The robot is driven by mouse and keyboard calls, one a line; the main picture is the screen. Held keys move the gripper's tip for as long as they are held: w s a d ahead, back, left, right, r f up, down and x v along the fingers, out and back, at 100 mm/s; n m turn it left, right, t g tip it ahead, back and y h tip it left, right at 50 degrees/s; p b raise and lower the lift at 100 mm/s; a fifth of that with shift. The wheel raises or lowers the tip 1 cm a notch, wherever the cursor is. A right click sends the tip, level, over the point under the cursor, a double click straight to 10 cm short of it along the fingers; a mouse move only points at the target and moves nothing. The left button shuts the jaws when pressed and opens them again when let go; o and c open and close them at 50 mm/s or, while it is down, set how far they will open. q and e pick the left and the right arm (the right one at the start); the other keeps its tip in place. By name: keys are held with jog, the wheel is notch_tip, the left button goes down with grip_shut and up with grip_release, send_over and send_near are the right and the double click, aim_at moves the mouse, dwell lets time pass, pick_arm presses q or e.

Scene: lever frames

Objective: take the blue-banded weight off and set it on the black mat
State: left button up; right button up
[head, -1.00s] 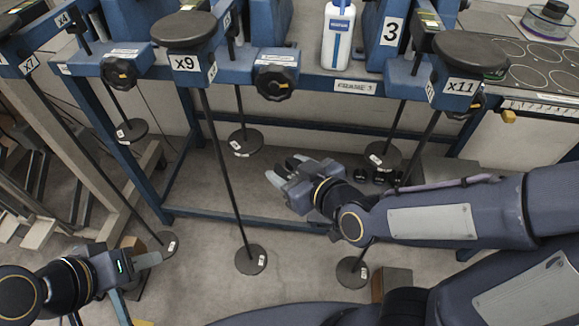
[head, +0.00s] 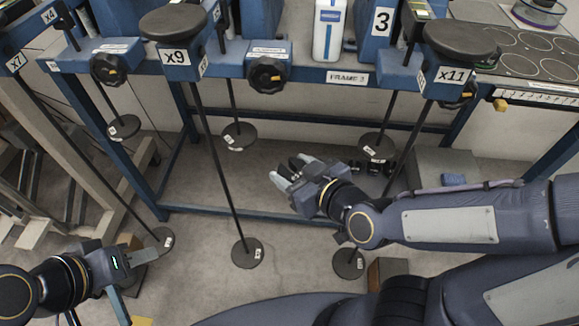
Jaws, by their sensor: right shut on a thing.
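My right gripper (head: 284,178) is low in front of the frame, its fingers closed on a small dark thing (head: 296,166) mostly hidden between them. I cannot make out a blue band on it. My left gripper (head: 140,278) is at lower left, its fingers apart, with nothing seen between them. A dark mat with pale rings (head: 513,71) lies on the bench at upper right. Several disc-ended rods hang from the frame, including one under x9 (head: 247,252) and one under x11 (head: 348,263). No blue-banded weight shows clearly on them.
The blue frame (head: 345,77) spans the view, with a white bottle (head: 328,30) on it. Several small black weights (head: 372,168) stand behind my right wrist. A grey box (head: 427,170) bears a small blue thing (head: 453,180). Hanging rods crowd the space around my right gripper.

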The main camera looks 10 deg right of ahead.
jog(key=shift+s+d+b, duration=0.3)
jog(key=shift+s+b, duration=0.5)
jog(key=shift+b, duration=0.2)
jog(key=shift+s+d+r+b, duration=0.1)
jog(key=shift+s+d+b, duration=0.15)
jog(key=shift+s+b, duration=0.2)
jog(key=shift+s+d+b, duration=0.2)
jog(key=shift+s+b, duration=0.15)
jog(key=shift+s, duration=0.1)
